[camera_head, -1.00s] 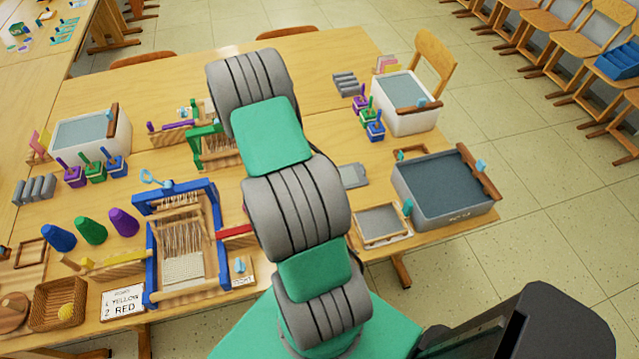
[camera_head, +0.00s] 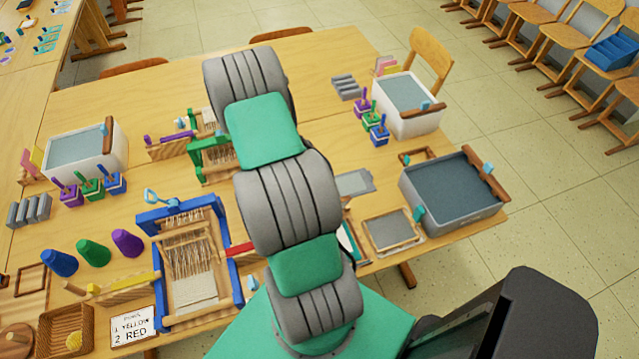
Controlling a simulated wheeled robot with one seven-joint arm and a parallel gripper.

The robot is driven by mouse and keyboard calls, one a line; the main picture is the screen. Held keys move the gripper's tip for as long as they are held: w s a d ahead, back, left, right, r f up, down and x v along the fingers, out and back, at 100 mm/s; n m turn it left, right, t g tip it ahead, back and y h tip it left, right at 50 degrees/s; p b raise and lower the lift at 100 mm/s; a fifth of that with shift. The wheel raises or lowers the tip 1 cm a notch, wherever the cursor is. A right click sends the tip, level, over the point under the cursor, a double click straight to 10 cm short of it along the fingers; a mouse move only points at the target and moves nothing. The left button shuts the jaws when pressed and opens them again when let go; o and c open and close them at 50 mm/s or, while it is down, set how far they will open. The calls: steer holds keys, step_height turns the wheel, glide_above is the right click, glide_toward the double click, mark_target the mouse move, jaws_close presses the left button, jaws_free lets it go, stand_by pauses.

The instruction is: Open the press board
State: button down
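My gripper is not visible; my grey and green arm rises through the middle of the view and hides part of the table behind it. I cannot tell for certain which thing is the press board. A flat grey board (camera_head: 356,183) lies on the table just right of my arm, its left part close to the arm's edge. Nearer, a white sheet or board with a green edge (camera_head: 347,243) is partly hidden by my arm. Beside it a wood-framed grey screen (camera_head: 391,230) lies flat on the table.
A grey vat (camera_head: 452,193) stands at the table's right edge. A white tub (camera_head: 408,104) stands behind it.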

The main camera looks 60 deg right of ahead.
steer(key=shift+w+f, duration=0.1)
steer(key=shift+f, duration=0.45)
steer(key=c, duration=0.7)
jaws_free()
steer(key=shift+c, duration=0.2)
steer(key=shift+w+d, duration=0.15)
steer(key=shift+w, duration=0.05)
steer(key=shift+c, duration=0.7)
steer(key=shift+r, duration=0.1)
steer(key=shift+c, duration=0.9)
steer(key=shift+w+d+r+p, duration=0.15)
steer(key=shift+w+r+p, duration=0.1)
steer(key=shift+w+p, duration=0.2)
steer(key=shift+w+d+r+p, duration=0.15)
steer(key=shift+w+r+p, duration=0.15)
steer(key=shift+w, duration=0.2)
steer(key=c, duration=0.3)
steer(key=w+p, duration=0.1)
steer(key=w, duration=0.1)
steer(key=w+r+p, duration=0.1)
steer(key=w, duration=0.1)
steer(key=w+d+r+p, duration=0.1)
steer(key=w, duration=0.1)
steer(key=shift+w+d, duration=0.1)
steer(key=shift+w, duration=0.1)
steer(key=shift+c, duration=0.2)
